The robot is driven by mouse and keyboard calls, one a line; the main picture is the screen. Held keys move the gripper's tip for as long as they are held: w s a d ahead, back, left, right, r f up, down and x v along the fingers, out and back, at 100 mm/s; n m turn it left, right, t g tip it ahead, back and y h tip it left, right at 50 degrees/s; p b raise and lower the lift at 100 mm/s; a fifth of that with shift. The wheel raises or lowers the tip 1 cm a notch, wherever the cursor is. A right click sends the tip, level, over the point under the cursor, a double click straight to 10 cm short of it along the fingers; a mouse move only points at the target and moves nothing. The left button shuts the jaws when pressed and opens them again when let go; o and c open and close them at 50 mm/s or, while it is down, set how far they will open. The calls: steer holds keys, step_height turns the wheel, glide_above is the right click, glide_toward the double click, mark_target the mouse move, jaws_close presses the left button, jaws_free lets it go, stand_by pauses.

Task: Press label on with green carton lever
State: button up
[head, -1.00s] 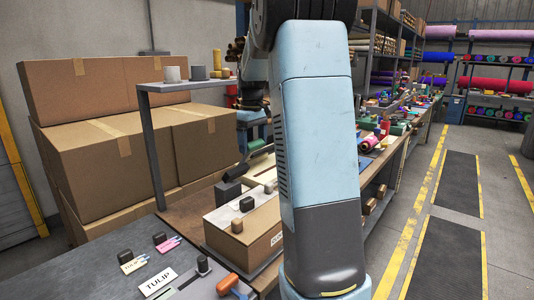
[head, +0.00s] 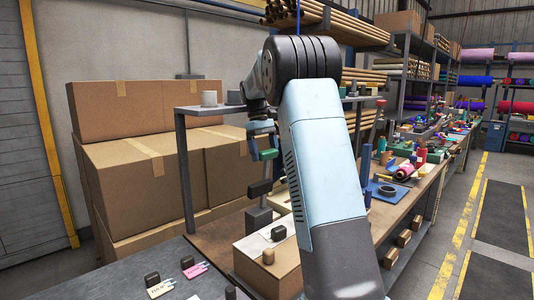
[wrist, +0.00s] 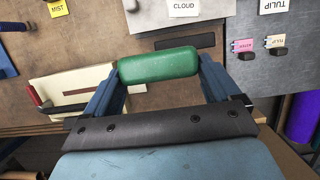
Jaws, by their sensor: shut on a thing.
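My gripper (wrist: 158,82) is shut on the green lever handle (wrist: 160,64), a smooth rounded bar lying crosswise between its two blue fingers. In the head view the green handle (head: 268,154) shows at the fingertips, left of my arm. A dark pad (head: 258,188) and a grey upright (head: 259,215) stand below it. In the wrist view a white card reading CLOUD (wrist: 183,10) lies beyond the handle on a grey surface. My gripper and the handle hide much of what lies beneath them.
A cardboard carton (head: 252,262) stands on the bench by my arm. A red-handled lever (wrist: 34,97) lies by a cream board (wrist: 80,92). A TULIP card (wrist: 280,6) and a yellow MIST card (wrist: 62,8) show too. Large boxes (head: 150,195) stand behind; an aisle (head: 480,240) is open at right.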

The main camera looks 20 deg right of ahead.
steer(key=shift+w, duration=0.1)
steer(key=o, duration=1.2)
steer(key=shift+w+d+f, duration=0.1)
steer(key=shift+f, duration=0.05)
steer(key=v, duration=1.3)
steer(key=shift+r, duration=0.4)
